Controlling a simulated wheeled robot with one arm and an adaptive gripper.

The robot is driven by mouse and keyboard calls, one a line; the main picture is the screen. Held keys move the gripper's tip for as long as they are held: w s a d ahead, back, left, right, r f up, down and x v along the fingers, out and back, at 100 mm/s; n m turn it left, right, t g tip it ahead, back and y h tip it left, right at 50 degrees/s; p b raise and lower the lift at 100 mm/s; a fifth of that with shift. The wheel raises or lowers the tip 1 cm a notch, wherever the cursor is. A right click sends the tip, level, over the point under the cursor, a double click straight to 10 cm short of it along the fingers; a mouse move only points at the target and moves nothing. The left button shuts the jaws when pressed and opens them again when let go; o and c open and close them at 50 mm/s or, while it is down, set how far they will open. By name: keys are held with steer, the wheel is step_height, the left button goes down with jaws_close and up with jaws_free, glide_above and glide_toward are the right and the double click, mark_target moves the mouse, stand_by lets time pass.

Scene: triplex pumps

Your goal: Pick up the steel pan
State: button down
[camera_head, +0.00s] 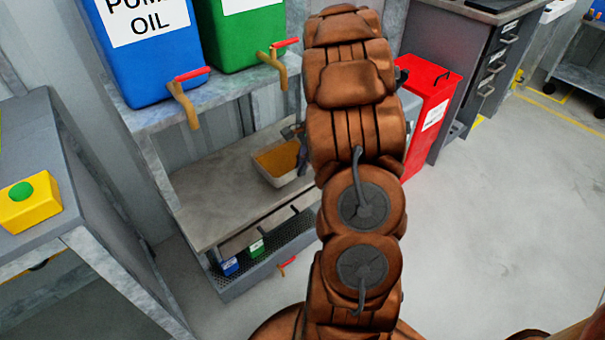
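The steel pan (292,180) sits on the middle shelf of the oil rack, in the centre of the view. It is a shallow, light-coloured rectangular pan with an amber-brown inside. My arm, in a brown cover, reaches over in front of it and hides its right end. A small grey part of my gripper (298,136) shows at the pan's back right corner. The rest of my gripper is hidden behind the arm. I cannot tell whether its fingers touch the pan or are open or shut.
A blue pump oil tank (150,65) and a green tank (240,35) with taps stand on the rack's upper shelf (225,90), above the pan. A grey bench (35,140) with a yellow button box (28,203) is left. A red bin (428,110) stands right. Right floor is clear.

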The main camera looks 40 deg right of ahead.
steer(key=shift+w+d, duration=0.2)
steer(key=shift+d, duration=0.15)
steer(key=shift+f+b, duration=0.4)
steer(key=shift+f, duration=1.4)
steer(key=shift+f, duration=0.1)
steer(key=c, duration=1.3)
jaws_free()
